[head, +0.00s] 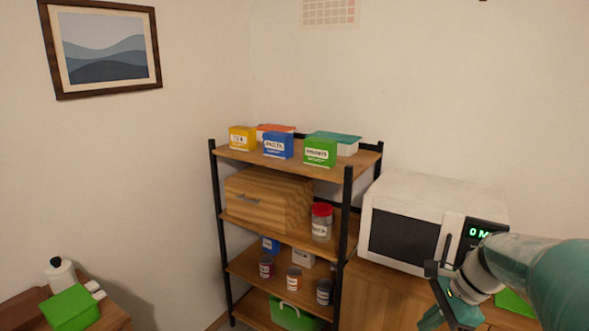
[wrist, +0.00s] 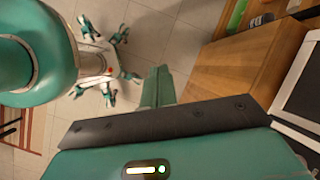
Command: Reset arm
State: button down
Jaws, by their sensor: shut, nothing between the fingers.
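My gripper (wrist: 158,86) shows in the wrist view as two teal fingers lying together, shut and empty. In the head view my gripper (head: 434,314) hangs at the lower right, in front of the wooden cabinet (head: 375,292) and below the microwave (head: 432,218). My teal arm comes in from the right edge and partly hides the cabinet top. The wrist view looks down past the fingers to the tiled floor and my own legs.
A shelf rack (head: 285,240) holds boxes, a wooden bread box (head: 268,200), a red-lidded jar (head: 321,222) and several cans. A small table (head: 112,318) at lower left carries a green box (head: 70,308) and a white bottle (head: 61,274). Tiled floor (wrist: 160,28) lies below.

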jog(key=s+a+r+n+t+h, duration=0.4)
jog(key=s+a+n, duration=0.8)
jog(key=n, duration=0.6)
jog(key=s+r+h, duration=0.1)
jog(key=s, duration=0.1)
jog(key=shift+s+a, duration=0.3)
